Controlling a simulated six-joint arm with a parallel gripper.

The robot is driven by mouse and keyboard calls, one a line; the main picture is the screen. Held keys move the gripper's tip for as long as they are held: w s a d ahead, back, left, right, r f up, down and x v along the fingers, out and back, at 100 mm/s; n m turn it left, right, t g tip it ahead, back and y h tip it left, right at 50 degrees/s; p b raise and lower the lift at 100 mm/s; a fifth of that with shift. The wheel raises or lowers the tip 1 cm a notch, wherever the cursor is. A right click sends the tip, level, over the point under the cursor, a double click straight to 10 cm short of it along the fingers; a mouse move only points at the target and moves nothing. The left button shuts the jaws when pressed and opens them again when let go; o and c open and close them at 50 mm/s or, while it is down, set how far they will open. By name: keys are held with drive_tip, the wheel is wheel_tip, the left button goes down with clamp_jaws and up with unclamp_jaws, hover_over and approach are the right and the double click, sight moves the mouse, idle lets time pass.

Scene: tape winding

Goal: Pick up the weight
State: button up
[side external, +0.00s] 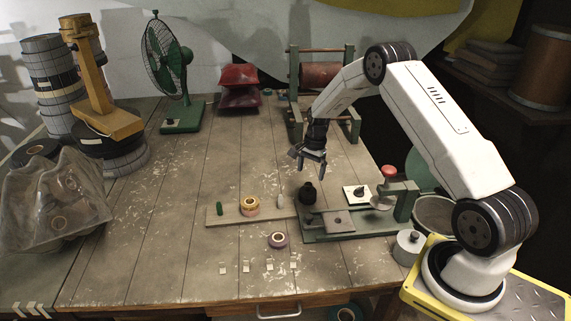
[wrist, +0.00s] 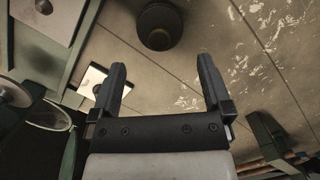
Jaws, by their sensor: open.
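The weight (side external: 308,193) looks like a small dark, rounded body with a narrower knob on top. It stands upright on the table by the left end of a green fixture. In the wrist view the dark weight (wrist: 160,26) shows at the top centre, beyond my fingertips. My gripper (side external: 309,158) hangs above the table, higher than the weight and toward the back of it. In the wrist view my gripper (wrist: 162,66) has its two fingers wide apart, with nothing between them.
A green fixture (side external: 340,222) lies right of the weight, with a white plate (side external: 357,194) behind it. A wooden strip (side external: 228,215) holds a tape roll (side external: 250,206). The left-middle tabletop is clear.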

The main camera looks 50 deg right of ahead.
sight(308, 183)
drive_tip(key=shift+a+f, duration=0.2)
drive_tip(key=shift+f, duration=1.1)
drive_tip(key=shift+a+f, duration=0.25)
drive_tip(key=shift+f, duration=1)
drive_tip(key=shift+a+f, duration=0.2)
drive_tip(key=shift+f, duration=1.1)
clamp_jaws()
drive_tip(key=shift+r, duration=0.2)
drive_tip(key=shift+r, duration=0.7)
drive_tip(key=s+a+r, duration=0.5)
drive_tip(key=s+r, duration=0.6)
drive_tip(key=s, duration=0.2)
drive_tip(key=shift+r, duration=0.15)
